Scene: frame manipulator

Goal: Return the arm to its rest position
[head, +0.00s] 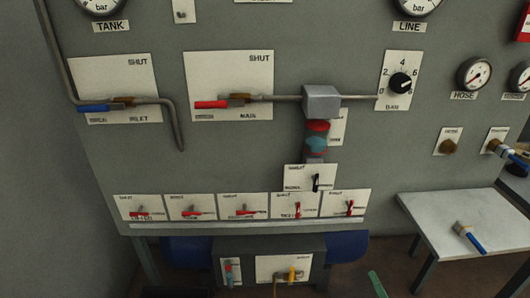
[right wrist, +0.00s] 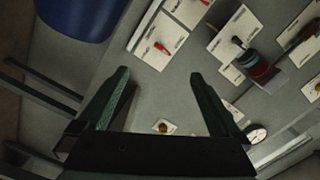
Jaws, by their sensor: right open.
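My right gripper (right wrist: 158,74) shows in the right wrist view with its two dark green fingers spread wide and nothing between them. The grey panel lies beyond the fingers, seen tilted. In the head view only a green fingertip of the right gripper (head: 377,284) shows at the bottom edge, below the panel. The rest of the right arm is out of that view. My left gripper is in neither view.
The grey panel (head: 225,150) carries gauges, a blue-handled inlet valve (head: 95,108), a red-handled main valve (head: 212,104) and a row of small red switches. A light side table (head: 440,212) at the right holds a blue-handled fitting (head: 468,238). A blue drum (right wrist: 82,15) is at upper left in the wrist view.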

